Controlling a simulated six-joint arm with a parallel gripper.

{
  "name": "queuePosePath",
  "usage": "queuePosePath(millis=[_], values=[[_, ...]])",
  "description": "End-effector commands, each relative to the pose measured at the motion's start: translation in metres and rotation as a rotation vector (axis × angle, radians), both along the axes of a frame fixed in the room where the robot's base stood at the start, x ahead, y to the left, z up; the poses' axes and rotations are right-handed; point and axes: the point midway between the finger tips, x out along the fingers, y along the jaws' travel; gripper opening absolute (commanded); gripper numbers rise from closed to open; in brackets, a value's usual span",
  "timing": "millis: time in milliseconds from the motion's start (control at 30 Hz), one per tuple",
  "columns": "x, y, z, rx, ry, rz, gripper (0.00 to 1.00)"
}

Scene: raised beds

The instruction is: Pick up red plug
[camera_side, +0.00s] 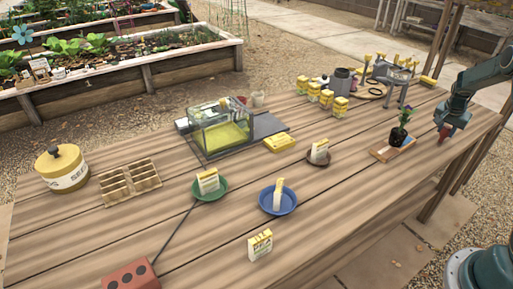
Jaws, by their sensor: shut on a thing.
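My gripper (450,121) is at the right end of the wooden table, pointing down. It is shut on a small red piece, the red plug (443,134), whose lower end shows beneath the jaws close to the tabletop. At this size I cannot tell whether the plug touches the wood. The upper part of the plug is hidden by the jaws.
A small potted plant (398,131) on a board stands just left of my gripper. A blue dish (268,203), a green dish (219,193) and a brown saucer (314,161) hold packets. A red block with dark holes (130,276) lies at the front left.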

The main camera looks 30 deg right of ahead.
Motion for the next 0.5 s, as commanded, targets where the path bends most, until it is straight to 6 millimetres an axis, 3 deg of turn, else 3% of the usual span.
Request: queuePosePath(millis=[267, 500], values=[[0.0, 0.0, 0.005, -0.001, 0.0, 0.0, 0.08], [0.0, 0.0, 0.03, -0.002, -0.002, -0.001, 0.08]])
